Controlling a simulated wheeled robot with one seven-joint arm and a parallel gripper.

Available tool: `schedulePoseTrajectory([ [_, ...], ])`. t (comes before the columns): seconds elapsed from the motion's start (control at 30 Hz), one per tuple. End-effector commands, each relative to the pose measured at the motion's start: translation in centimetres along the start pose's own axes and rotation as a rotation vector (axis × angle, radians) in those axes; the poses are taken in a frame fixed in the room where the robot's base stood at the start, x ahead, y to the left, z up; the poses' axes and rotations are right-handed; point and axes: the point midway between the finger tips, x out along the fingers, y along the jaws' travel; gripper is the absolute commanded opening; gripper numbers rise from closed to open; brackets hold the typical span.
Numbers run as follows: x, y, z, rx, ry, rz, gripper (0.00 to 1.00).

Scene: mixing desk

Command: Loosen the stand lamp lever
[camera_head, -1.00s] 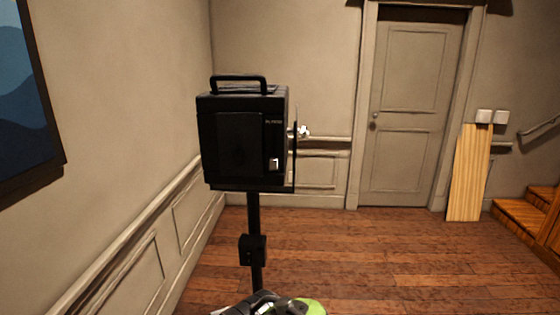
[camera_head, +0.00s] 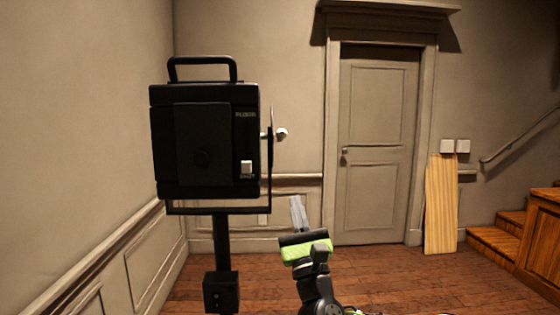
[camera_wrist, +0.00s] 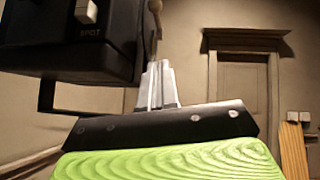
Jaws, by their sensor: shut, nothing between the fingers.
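The black stand lamp (camera_head: 205,145) stands on a black pole (camera_head: 222,245), with a handle on top and a U-shaped yoke around its housing. A pale lever (camera_head: 280,134) sticks out to the right of the yoke. My gripper (camera_head: 297,200) points up, below and slightly right of the lever, apart from it. Its grey fingers (camera_wrist: 158,82) are shut with nothing between them.
A door (camera_head: 378,145) is in the back wall. A wooden plank (camera_head: 440,205) leans against the wall beside it. Wooden stairs (camera_head: 505,240) are at the right. The wooden floor (camera_head: 390,275) between the lamp and the stairs is clear.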

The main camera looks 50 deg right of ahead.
Motion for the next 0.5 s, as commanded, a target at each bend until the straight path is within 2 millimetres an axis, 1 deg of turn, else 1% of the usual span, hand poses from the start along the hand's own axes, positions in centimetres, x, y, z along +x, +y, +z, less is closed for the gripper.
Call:
schedulePoseTrajectory([
  [0.13,1.7,0.0,0.8,-0.015,-0.019,0.002,0.0],
  [0.2,3.6,-0.1,1.0,-0.005,-0.014,0.0,0.0],
  [0.47,9.2,-0.2,1.1,-0.006,-0.015,0.0,0.0],
  [0.5,9.9,-0.2,1.4,-0.007,-0.015,-0.001,0.0],
])
